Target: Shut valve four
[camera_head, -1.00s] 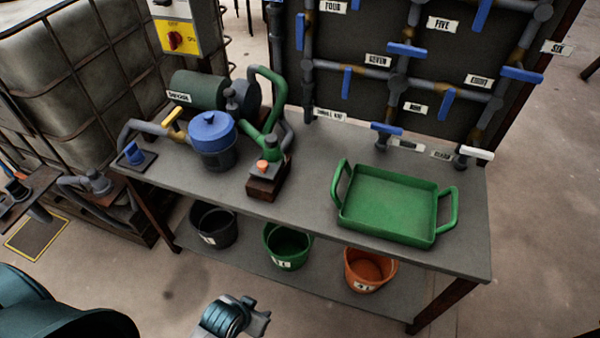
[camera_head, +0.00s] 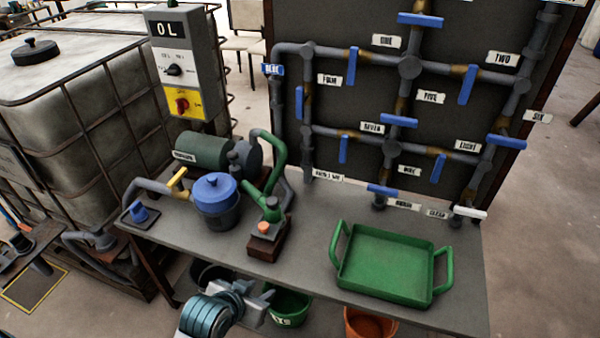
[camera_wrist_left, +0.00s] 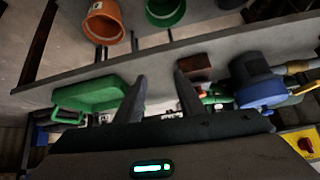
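A pipe board (camera_head: 345,105) stands behind the bench in the head view. The label FOUR (camera_head: 329,80) sits beside the left vertical pipe. The blue handle nearest to it (camera_head: 299,103) hangs on that pipe and looks in line with it. My left gripper (camera_head: 262,301) is low at the bench's front edge, well below and in front of the board, touching no valve. In the left wrist view its two dark fingers (camera_wrist_left: 161,92) are apart with nothing between them. My right gripper is out of view.
On the bench stand a green tray (camera_head: 390,264), a blue-lidded pot (camera_head: 214,194) and a green pump (camera_head: 205,150). A control box (camera_head: 178,65) stands left of the board. Buckets, one of them orange (camera_head: 368,322), are under the bench. Other blue handles crowd the board.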

